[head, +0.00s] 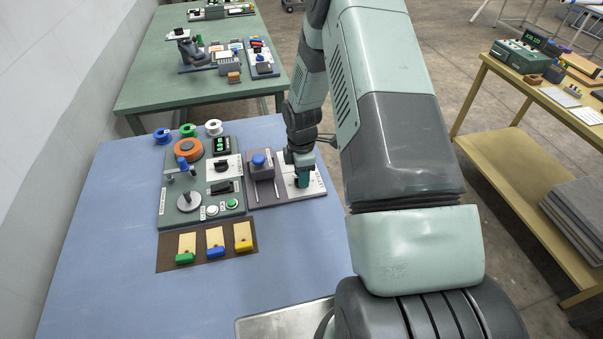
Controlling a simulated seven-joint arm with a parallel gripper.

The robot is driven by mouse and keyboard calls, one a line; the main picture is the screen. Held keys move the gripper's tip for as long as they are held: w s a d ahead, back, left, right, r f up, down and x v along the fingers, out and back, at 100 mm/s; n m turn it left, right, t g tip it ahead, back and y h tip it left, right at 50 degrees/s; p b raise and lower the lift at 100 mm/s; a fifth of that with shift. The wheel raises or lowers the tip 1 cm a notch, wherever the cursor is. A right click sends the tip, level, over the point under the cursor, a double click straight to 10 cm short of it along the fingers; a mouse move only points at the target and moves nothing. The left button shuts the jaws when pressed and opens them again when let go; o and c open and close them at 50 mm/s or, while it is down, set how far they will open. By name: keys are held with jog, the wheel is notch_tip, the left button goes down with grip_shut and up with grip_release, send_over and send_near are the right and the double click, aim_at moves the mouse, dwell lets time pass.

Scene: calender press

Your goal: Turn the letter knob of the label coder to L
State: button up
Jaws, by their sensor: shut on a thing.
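The label coder appears to be the small unit with a white plate (316,186) at the right end of the row of devices on the blue table. My gripper (302,184) points down over this plate, shut on what seems to be its letter knob. The knob is largely hidden behind the gripper and wrist. The letters and the knob's pointer are too small or covered to read, so I cannot tell which letter it points to.
Left of the coder stands a grey unit with a blue knob (260,160). Further left is a green panel (170,212) with an orange reel (188,149), switches and buttons. A brown mat (166,255) holds three coloured-handled pieces. The table's left front is clear.

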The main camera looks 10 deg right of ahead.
jog(key=shift+m, duration=0.4)
jog(key=m, duration=1)
jog(key=shift+m, duration=0.4)
jog(key=m, duration=1.2)
jog(key=shift+w, duration=0.1)
jog(key=o, duration=1.1)
jog(key=shift+c, duration=0.2)
